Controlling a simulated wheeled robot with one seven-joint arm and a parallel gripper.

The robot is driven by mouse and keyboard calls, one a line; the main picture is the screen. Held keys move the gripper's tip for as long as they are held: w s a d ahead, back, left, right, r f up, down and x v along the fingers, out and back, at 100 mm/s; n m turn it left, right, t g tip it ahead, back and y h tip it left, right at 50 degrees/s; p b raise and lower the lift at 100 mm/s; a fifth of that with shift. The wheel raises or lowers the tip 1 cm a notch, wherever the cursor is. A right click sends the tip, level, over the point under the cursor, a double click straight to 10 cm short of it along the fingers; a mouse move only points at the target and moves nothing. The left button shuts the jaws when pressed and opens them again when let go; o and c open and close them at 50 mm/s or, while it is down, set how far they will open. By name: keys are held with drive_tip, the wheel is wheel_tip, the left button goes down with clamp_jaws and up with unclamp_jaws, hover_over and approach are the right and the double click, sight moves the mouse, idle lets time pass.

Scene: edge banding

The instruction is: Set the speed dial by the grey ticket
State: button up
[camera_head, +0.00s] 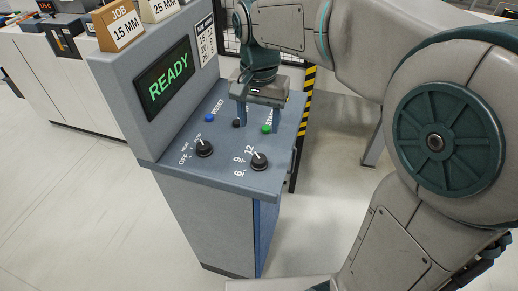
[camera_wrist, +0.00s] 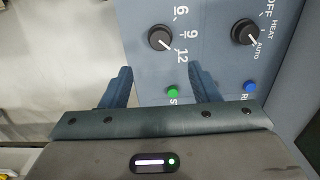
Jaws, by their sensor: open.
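The speed dial (camera_head: 259,161) is a round black knob on the blue-grey panel, marked 6, 9 and 12. In the wrist view the speed dial (camera_wrist: 160,39) has its white pointer towards the 12. My gripper (camera_head: 268,118) is open and empty above the panel's button row. In the wrist view its fingers (camera_wrist: 160,75) are apart, with the dial beyond their tips and not touched. A tan and white JOB 15 MM card (camera_head: 119,25) stands on top of the console; its decimal point is unclear. I cannot make out a clearly grey ticket.
A second black dial (camera_head: 204,148) points to AUTO in the wrist view. A blue RESET button (camera_head: 209,118) and green button (camera_head: 266,128) lie near my gripper. The READY screen (camera_head: 165,79) and a small number chart (camera_head: 206,40) are on the upright face.

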sight(259, 158)
wheel_tip(259, 158, down, 12)
drive_tip(key=shift+r+p, duration=0.15)
drive_tip(key=shift+p, duration=0.15)
drive_tip(key=shift+c, duration=0.4)
drive_tip(key=c, duration=0.9)
